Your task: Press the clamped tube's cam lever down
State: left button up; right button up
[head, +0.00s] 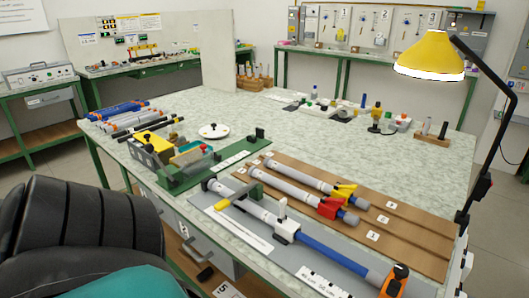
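In the head view a long tube lies along the grey plate (250,245) at the table's front edge. It has a grey section (245,209), a white collar (287,231) and a blue section (333,256). A white lever-like piece (283,208) stands upright at the collar. An orange and black block (394,281) holds the tube's right end, and a dark block sits at its left end. I cannot tell for certain which piece is the cam lever. Neither gripper is in view.
Behind, a brown board (405,225) carries two grey tubes, one with a yellow lever (345,191), one with a red lever (328,208). A green tray (181,180) is left. A yellow lamp (430,55) overhangs the right. A black chair (75,225) fills the lower left.

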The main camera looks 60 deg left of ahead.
aim_at(282, 203)
jog(key=k+j, duration=0.1)
jog(key=j, duration=0.3)
jog(key=k+j, duration=0.1)
jog(key=j, duration=0.3)
jog(key=k+j, duration=0.1)
jog(key=j, duration=0.35)
jog(key=k+j, duration=0.1)
jog(key=j, duration=0.3)
jog(key=k+j, duration=0.1)
jog(key=j, duration=0.3)
jog(key=k+j, duration=0.1)
jog(key=j, duration=0.3)
